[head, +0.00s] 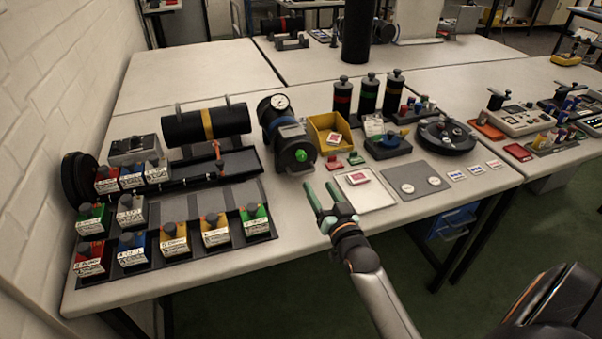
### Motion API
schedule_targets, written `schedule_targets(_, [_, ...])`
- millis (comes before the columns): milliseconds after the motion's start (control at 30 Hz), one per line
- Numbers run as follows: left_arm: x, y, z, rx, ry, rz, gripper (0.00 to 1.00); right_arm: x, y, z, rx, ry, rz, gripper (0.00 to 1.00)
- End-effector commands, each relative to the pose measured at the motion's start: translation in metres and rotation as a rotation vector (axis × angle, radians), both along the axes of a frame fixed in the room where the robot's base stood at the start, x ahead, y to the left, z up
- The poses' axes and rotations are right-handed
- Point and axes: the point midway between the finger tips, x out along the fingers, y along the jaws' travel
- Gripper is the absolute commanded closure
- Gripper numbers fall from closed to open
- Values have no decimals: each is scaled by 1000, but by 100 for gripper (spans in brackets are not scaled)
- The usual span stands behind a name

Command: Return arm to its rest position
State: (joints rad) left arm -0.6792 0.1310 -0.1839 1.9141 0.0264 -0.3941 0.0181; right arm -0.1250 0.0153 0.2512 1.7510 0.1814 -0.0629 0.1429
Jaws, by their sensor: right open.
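My right gripper (321,200) is open, with its two green fingers apart and nothing seen between them. It is over the front edge of the table (290,254), left of a white plate (381,195) that bears a red and white card (357,178). My right arm reaches up from the bottom of the view. A dark cylinder with a yellow band (207,123) lies on a stand at the back left. A dark device with a gauge and a green knob (287,137) stands beyond the gripper. My left gripper is not in view.
Racks of labelled, coloured boxes (174,238) fill the left of the table. A yellow bin (331,130), upright dark canisters (368,93) and a round black tray (447,136) stand behind and right. A grey mat (416,172) lies right of the plate. Bare tabletop shows along the front edge.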

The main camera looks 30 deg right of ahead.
Motion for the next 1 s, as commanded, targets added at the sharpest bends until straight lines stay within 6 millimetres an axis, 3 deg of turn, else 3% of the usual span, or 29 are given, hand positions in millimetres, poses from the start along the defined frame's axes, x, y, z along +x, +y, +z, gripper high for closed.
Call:
schedule_targets(267, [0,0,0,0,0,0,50,-1,4,-3,-4,22,11,38])
schedule_targets(467, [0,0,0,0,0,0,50,-24,41,-31,-45,250,115,38])
schedule_targets(567, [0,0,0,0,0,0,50,-52,69,-51,-78,429,192,38])
schedule_targets(733, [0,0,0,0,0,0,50,-115,108,-79,-136,730,310,38])
schedule_targets(1000, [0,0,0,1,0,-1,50,-199,136,-92,-193,1042,421,38])
